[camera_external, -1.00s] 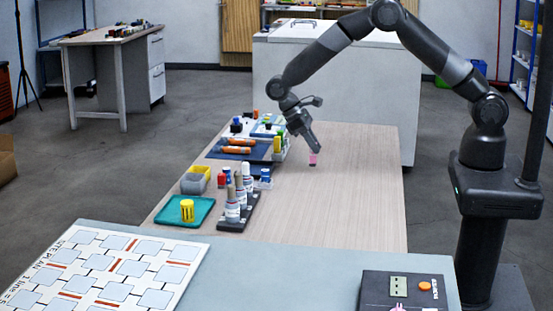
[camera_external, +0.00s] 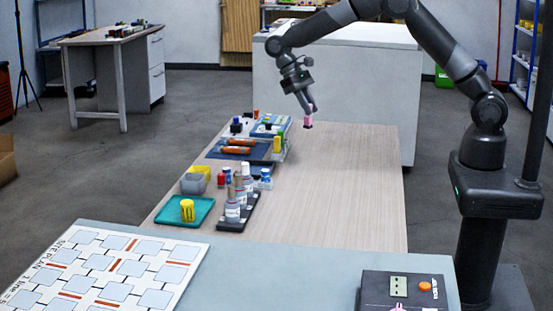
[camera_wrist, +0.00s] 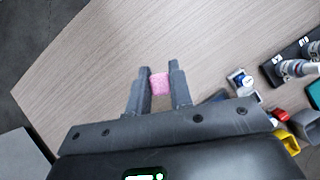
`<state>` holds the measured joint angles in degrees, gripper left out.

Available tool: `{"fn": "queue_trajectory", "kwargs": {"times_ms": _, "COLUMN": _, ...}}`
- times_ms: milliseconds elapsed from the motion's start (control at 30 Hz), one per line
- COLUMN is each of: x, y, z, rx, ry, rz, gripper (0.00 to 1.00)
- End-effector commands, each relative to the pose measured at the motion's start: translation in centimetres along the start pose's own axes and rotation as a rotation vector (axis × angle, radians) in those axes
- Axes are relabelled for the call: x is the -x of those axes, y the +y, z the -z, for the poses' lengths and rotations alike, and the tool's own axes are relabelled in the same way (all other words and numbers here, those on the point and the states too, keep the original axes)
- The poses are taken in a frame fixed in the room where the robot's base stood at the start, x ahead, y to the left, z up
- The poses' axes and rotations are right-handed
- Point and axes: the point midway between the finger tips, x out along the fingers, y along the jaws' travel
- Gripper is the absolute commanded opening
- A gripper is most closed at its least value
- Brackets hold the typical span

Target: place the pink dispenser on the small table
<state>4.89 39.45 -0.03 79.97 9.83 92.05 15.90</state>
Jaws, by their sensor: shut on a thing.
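A small pink dispenser (camera_external: 309,120) is held between the fingers of my gripper (camera_external: 309,108), above the far part of a wood-topped table (camera_external: 350,185). The gripper is tilted downward. In the wrist view the pink dispenser (camera_wrist: 160,83) sits between the two grey fingers, with pale wood beneath and beyond it. A second, separate table (camera_external: 100,38) with drawers and small items on it stands at the back left. I cannot tell which table is the small one.
The wood table's left side holds a dark rack of bottles (camera_external: 238,208), a teal tray (camera_external: 203,213) with a yellow item, and a blue tray (camera_external: 235,150). Its right side is clear. A white cabinet (camera_external: 340,90) stands behind. A grey-blue bench (camera_external: 290,270) is in front.

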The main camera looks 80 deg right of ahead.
Motion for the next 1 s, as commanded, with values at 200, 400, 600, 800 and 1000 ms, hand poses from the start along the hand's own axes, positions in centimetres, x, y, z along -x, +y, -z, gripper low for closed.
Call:
{"fn": "queue_trajectory", "kwargs": {"times_ms": 200, "x": 0.9, "y": 1.1, "z": 3.6, "rx": -0.396, "ry": 0.0, "rz": 0.258, "gripper": 0.0}}
{"fn": "queue_trajectory", "kwargs": {"times_ms": 400, "x": 2.8, "y": 2.7, "z": 7.2, "rx": -0.834, "ry": 0.0, "rz": 0.543, "gripper": 0.0}}
{"fn": "queue_trajectory", "kwargs": {"times_ms": 600, "x": 5.3, "y": 5.2, "z": 10.6, "rx": -1.281, "ry": 0.001, "rz": 0.833, "gripper": 0.0}}
{"fn": "queue_trajectory", "kwargs": {"times_ms": 800, "x": 8.1, "y": 8.7, "z": 13.5, "rx": -1.691, "ry": 0.002, "rz": 1.098, "gripper": 0.0}}
{"fn": "queue_trajectory", "kwargs": {"times_ms": 1000, "x": 10.5, "y": 12.3, "z": 15.4, "rx": -2.019, "ry": 0.005, "rz": 1.312, "gripper": 0.0}}
